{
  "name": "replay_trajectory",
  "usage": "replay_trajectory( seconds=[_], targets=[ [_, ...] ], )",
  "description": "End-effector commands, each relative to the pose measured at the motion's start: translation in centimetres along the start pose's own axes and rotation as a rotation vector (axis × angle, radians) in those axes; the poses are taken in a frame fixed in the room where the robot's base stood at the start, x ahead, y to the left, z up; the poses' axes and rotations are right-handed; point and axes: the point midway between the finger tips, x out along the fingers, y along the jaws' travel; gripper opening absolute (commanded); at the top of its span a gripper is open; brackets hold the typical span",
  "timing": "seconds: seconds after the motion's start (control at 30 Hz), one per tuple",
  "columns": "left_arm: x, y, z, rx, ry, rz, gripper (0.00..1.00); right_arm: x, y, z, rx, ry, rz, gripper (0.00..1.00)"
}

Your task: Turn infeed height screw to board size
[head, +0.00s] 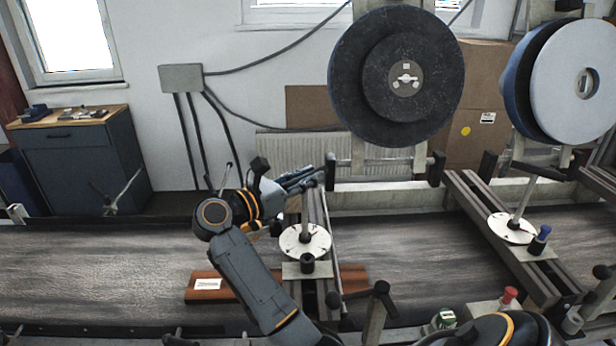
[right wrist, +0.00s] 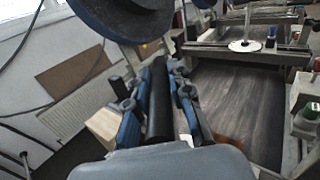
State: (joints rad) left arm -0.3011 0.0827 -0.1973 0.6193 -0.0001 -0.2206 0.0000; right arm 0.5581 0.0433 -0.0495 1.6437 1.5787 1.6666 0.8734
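A white round dial (head: 305,240) with an upright screw through it and a dark crank knob (head: 307,263) sits on the left crossbeam over the conveyor. A similar dial (head: 512,228) with a blue-topped knob is on the right crossbeam. It also shows in the right wrist view (right wrist: 245,45). A reddish-brown board (head: 275,284) with a white label lies on the belt, partly under the left beam and my arm. My right gripper (head: 307,178) is behind the left dial. In the right wrist view its fingers (right wrist: 155,98) are apart, with a dark cylinder between them; contact is unclear. My left gripper is out of view.
Large dark discs (head: 397,77) hang above the back rail, with a pale disc (head: 580,80) at right. A red button (head: 509,295) and dark handles (head: 381,288) stand at the front. The belt (head: 90,260) at left is clear. A cabinet (head: 80,150) stands behind.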

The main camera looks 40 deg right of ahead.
Motion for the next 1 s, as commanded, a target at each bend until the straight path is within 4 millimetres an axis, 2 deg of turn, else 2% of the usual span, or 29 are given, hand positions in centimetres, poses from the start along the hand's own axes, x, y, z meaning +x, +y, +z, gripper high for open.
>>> replay_trajectory(
  seconds=[0.03,0.07,0.27,0.57,0.8,1.0],
  targets=[
    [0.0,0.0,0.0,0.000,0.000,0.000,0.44,0.0,0.0,0.0,0.000,0.000,0.000,0.05],
    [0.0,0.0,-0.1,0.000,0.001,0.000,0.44,0.0,0.0,0.0,0.000,0.000,0.000,0.00],
    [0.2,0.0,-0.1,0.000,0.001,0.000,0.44,0.0,0.0,-0.1,0.001,0.001,0.010,0.00],
    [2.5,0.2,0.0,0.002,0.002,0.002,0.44,0.0,0.1,-0.5,0.003,-0.009,0.230,0.00],
    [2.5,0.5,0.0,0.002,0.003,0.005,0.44,0.0,0.3,0.0,0.000,-0.024,0.397,0.00],
    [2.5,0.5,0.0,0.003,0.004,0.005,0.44,-0.1,0.3,0.1,0.000,-0.029,0.418,0.00]
  ],
)
